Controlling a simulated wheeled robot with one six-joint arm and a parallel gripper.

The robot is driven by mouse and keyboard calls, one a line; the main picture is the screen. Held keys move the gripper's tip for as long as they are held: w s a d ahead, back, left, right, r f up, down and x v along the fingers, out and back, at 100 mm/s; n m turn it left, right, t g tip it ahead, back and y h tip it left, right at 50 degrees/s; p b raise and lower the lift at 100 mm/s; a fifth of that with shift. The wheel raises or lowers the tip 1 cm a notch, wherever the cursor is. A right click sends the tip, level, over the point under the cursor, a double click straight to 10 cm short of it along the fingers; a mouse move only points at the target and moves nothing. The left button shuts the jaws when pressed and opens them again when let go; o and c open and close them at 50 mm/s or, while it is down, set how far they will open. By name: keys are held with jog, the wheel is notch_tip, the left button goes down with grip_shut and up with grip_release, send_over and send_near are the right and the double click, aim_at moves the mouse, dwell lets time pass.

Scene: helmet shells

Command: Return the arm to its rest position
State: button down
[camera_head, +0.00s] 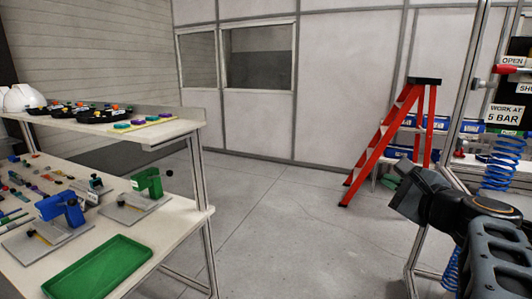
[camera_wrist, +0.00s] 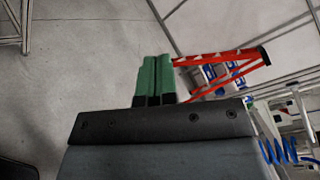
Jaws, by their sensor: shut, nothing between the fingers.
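My gripper (camera_wrist: 153,80) shows in the wrist view as two green fingers pressed together, with nothing between them. In the head view my dark arm (camera_head: 490,240) reaches in from the lower right corner. The gripper end (camera_head: 408,190) points up and to the left there, above open floor and in front of the red ladder. It touches nothing that I can see.
A workbench (camera_head: 190,215) on the left holds a green tray (camera_head: 100,268), blue and green fixtures and small parts. White helmet shells (camera_head: 22,97) sit on its upper shelf. A red stepladder (camera_head: 385,135) and a framed stand with blue hoses (camera_head: 503,160) are on the right. The middle floor is clear.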

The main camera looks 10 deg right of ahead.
jog(key=s+a+f+n+g+y+p, duration=0.2)
jog(key=s+a+f+n+g+p, duration=0.15)
jog(key=a+f+n+g, duration=0.8)
jog(key=s+a+f+n+g+h+p, duration=0.1)
jog(key=s+a+f+n+h+p, duration=0.2)
jog(key=n, duration=0.8)
jog(key=s+a+f+h, duration=0.1)
jog(key=s+f, duration=0.1)
jog(key=s, duration=0.1)
jog(key=shift+s+a+p, duration=0.15)
jog(key=shift+a+p, duration=0.1)
jog(key=shift+p, duration=0.15)
jog(key=shift+g, duration=0.25)
